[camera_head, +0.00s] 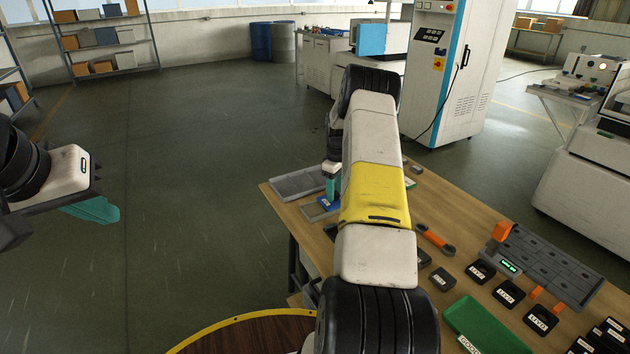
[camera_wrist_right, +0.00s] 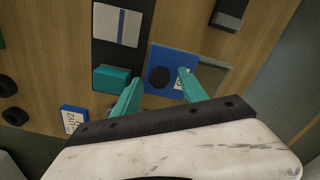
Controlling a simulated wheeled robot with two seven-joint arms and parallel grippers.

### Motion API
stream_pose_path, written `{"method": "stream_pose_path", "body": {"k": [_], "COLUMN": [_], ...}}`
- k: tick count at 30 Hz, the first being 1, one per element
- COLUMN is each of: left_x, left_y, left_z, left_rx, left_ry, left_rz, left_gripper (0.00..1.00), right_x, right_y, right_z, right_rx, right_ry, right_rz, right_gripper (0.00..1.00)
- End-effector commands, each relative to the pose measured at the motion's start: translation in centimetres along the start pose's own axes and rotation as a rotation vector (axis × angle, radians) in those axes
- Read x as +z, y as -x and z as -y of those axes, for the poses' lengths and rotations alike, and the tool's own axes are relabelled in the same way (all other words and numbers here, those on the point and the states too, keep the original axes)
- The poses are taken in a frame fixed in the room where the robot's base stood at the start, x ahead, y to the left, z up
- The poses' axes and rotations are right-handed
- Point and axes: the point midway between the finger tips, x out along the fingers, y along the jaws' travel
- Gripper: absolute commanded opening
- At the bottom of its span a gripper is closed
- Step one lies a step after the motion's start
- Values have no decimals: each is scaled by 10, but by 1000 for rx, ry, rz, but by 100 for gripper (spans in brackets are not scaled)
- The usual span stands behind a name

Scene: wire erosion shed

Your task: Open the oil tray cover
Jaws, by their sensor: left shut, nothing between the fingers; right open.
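A blue cover plate (camera_wrist_right: 170,60) with a black round knob (camera_wrist_right: 158,77) and a white label shows in the right wrist view, lying beside a grey tray rim (camera_wrist_right: 218,66). In the head view the blue plate (camera_head: 325,203) is partly hidden by my right arm. My right gripper (camera_wrist_right: 161,84) is open, its teal fingertips spread either side of the knob in the picture; I cannot tell whether they touch the plate. In the head view, one teal fingertip of my right gripper (camera_head: 332,187) shows. My left gripper (camera_head: 100,210) is shut and empty, away from the bench over the floor.
A grey open tray (camera_head: 298,184) lies at the bench's far left corner. A teal block (camera_wrist_right: 110,78) sits near the plate. The left floor is clear.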

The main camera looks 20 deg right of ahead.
Motion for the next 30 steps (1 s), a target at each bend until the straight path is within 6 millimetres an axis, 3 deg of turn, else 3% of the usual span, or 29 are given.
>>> {"method": "stream_pose_path", "body": {"k": [13,30], "left_x": [0,0], "left_y": [0,0], "left_z": [0,0], "left_rx": [0,0], "left_ry": [0,0], "left_rz": [0,0], "left_gripper": [0,0], "right_x": [-1,-1], "right_y": [67,75], "right_z": [0,0], "right_rx": [2,2], "right_ry": [0,0], "right_rz": [-2,-2], "right_gripper": [51,51]}}
